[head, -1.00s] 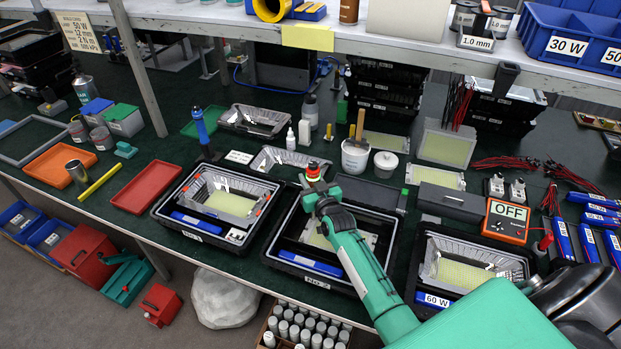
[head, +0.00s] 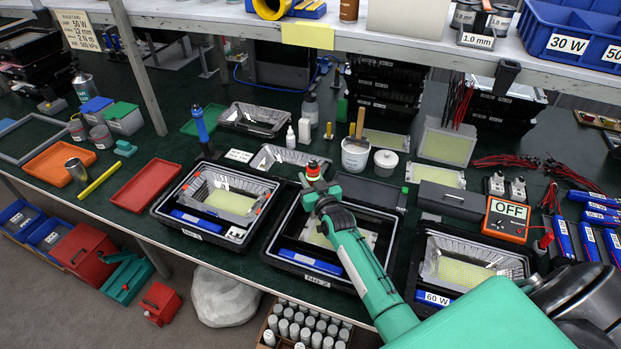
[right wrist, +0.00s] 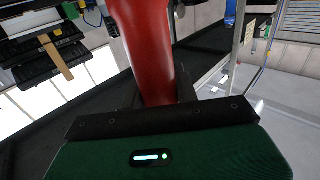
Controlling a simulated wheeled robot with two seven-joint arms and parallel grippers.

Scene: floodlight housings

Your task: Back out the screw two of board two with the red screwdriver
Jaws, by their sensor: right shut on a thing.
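The red screwdriver (head: 313,168) shows only as its red top in the head view, above the housing labelled No 2 (head: 290,264). My right gripper (head: 319,187) is shut on it, and the red handle (right wrist: 146,45) rises from the gripper in the right wrist view. My right arm reaches in from the lower right and covers part of this housing. Board two (head: 317,238) is a pale panel inside it, largely hidden by the arm. Screw two and the screwdriver's tip are hidden, so I cannot tell whether they touch. My left gripper is not in view.
An open housing with a pale board (head: 230,203) stands to the left, and the 60 W housing (head: 425,297) to the right. A white pot (head: 355,155) with a brush stands behind the gripper. A meter reading OFF (head: 505,220) stands at right.

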